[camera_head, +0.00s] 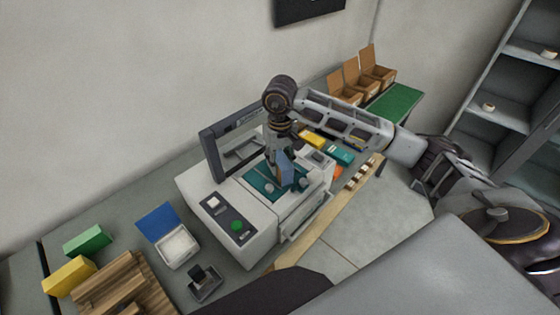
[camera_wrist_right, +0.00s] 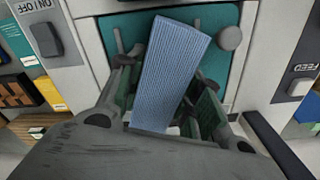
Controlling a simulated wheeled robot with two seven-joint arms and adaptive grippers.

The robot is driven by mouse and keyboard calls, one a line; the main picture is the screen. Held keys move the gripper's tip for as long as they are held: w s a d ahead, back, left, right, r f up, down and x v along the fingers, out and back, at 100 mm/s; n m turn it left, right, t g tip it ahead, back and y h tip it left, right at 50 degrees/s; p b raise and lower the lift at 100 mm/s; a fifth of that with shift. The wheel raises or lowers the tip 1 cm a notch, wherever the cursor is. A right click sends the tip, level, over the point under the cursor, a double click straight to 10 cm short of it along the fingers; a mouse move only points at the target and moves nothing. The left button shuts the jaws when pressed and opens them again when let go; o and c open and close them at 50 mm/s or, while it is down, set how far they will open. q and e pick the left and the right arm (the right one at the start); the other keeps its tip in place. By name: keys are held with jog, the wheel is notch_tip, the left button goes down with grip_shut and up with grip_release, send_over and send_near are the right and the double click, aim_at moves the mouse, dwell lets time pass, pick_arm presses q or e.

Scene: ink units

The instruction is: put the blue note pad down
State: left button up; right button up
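The blue note pad (camera_wrist_right: 172,72) is a ribbed light-blue block, held between the fingers of my right gripper (camera_wrist_right: 165,108) and slanted in the right wrist view. In the head view the pad (camera_head: 286,168) shows as a small upright blue piece below the right gripper (camera_head: 281,160). It is over the teal bed (camera_head: 262,187) of a white machine (camera_head: 205,188), between round grey knobs. I cannot tell whether its lower end touches the bed. My left gripper is not in view.
The machine's dark frame (camera_head: 211,157) rises behind the gripper. An open white box with a blue lid (camera_head: 157,222), a dark stamp (camera_head: 204,284), green and yellow blocks and a wooden rack (camera_head: 110,288) lie left. Cardboard bins (camera_head: 343,92) stand at the far right.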

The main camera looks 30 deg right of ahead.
aim_at(280, 157)
jog(key=o, duration=0.5)
jog(key=shift+c, duration=0.2)
jog(key=shift+r, duration=0.1)
jog(key=shift+r, duration=0.7)
notch_tip(280, 157, up, 6)
jog(key=shift+f+b, duration=0.1)
jog(key=shift+b, duration=0.5)
jog(key=shift+r, duration=2.45)
jog(key=shift+o, duration=0.4)
